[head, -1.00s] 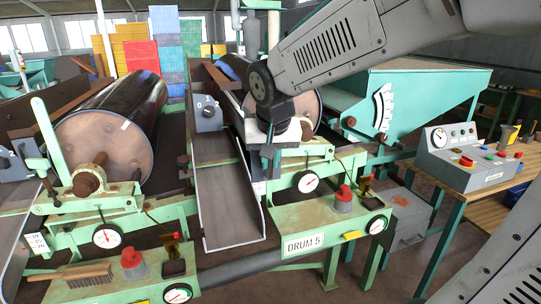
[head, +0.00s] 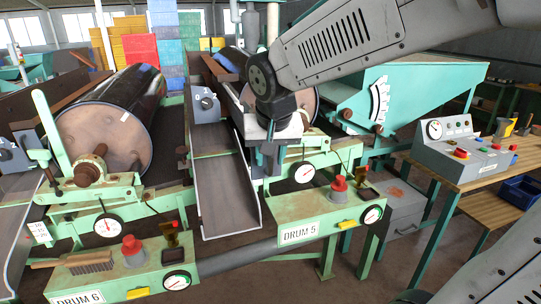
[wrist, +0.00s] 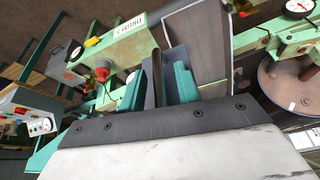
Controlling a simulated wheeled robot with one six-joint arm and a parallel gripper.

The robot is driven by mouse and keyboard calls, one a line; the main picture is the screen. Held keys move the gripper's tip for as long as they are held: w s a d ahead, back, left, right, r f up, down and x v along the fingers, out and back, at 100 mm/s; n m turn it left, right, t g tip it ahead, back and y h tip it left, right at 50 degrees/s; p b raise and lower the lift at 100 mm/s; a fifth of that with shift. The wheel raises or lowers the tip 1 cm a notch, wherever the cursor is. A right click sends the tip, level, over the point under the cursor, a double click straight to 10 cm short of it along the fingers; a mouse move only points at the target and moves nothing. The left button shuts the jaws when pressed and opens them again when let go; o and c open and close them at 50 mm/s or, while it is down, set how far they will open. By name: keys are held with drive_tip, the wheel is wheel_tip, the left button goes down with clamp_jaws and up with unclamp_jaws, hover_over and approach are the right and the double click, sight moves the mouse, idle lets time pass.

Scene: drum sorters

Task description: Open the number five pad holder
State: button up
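The drum 5 station is marked by its label plate (head: 300,233) on a green control box, also visible in the wrist view (wrist: 130,28). My gripper (head: 266,172) points down at the front of the drum 5 frame, beside the right edge of a grey metal chute (head: 228,195). In the wrist view its two teal fingers (wrist: 159,80) are apart, with dark and grey plate edges showing between them. I cannot tell whether they touch these. My wrist and arm hide much of the drum 5 end (head: 306,100). I cannot clearly pick out the pad holder.
Drum 6 (head: 105,135) stands on the left with a raised green lever (head: 50,135) and a brush (head: 76,263) on its box. A red emergency button (head: 338,188) and gauge (head: 373,215) sit right of the label. A grey console (head: 462,148) stands on a wooden table.

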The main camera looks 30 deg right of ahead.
drive_tip(key=v, duration=0.7)
drive_tip(key=shift+r, duration=0.35)
drive_tip(key=shift+s, duration=0.15)
drive_tip(key=s+f+n+g, duration=0.1)
drive_tip(key=s+f+n, duration=0.1)
drive_tip(key=s+f, duration=0.3)
drive_tip(key=s+f+n+g+y, duration=0.1)
drive_tip(key=s+f, duration=0.3)
drive_tip(key=s, duration=0.9)
drive_tip(key=shift+s+a+f+n+g+y, duration=0.25)
drive_tip(key=shift+a+f+n+g, duration=0.2)
drive_tip(key=shift+n, duration=0.35)
